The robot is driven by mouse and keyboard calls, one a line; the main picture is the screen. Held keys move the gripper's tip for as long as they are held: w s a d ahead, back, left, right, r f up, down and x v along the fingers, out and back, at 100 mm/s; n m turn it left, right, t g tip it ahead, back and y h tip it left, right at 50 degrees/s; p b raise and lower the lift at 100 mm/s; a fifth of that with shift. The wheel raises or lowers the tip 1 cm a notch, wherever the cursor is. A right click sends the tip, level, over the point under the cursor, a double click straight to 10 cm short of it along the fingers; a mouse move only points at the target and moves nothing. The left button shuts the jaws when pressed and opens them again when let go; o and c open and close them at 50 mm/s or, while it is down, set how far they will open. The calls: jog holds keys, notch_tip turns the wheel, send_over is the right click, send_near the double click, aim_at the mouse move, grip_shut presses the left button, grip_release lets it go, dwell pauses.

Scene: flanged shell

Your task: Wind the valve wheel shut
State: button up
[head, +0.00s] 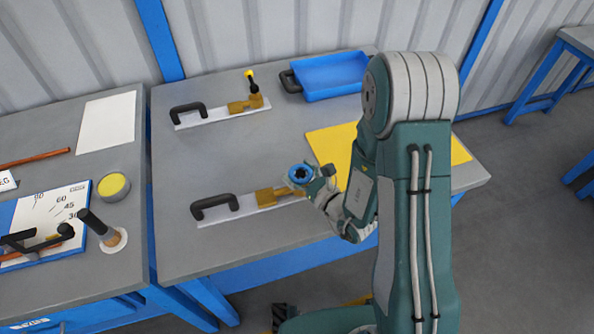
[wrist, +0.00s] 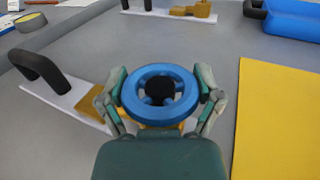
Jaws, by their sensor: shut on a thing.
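The blue valve wheel (wrist: 160,71) is a spoked ring with a dark hub, between my gripper's two fingers in the wrist view. It also shows in the head view (head: 301,175) above the brass fitting (head: 276,194) on a white plate (head: 244,210) with a black handle. My gripper (wrist: 160,94) is shut on the wheel, one finger at its left rim and one at its right. The wheel's stem and most of the brass body under it are hidden by the wheel and gripper.
A second plate (head: 200,116) with a black handle and a brass valve with a yellow-black lever (head: 251,82) lies farther back. A blue tray (head: 330,78) stands at the back. A yellow sheet (head: 458,152) lies right of the wheel. The bench's left front is clear.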

jog(key=shift+m+t+h, duration=0.5)
jog(key=shift+m+h, duration=0.1)
jog(key=shift+h, duration=0.2)
jog(key=shift+w+t+h, duration=0.1)
jog(key=shift+t+h, duration=0.2)
jog(key=shift+h, duration=0.1)
jog(key=shift+m, duration=0.3)
jog(key=o, duration=0.9)
jog(key=shift+y, duration=0.4)
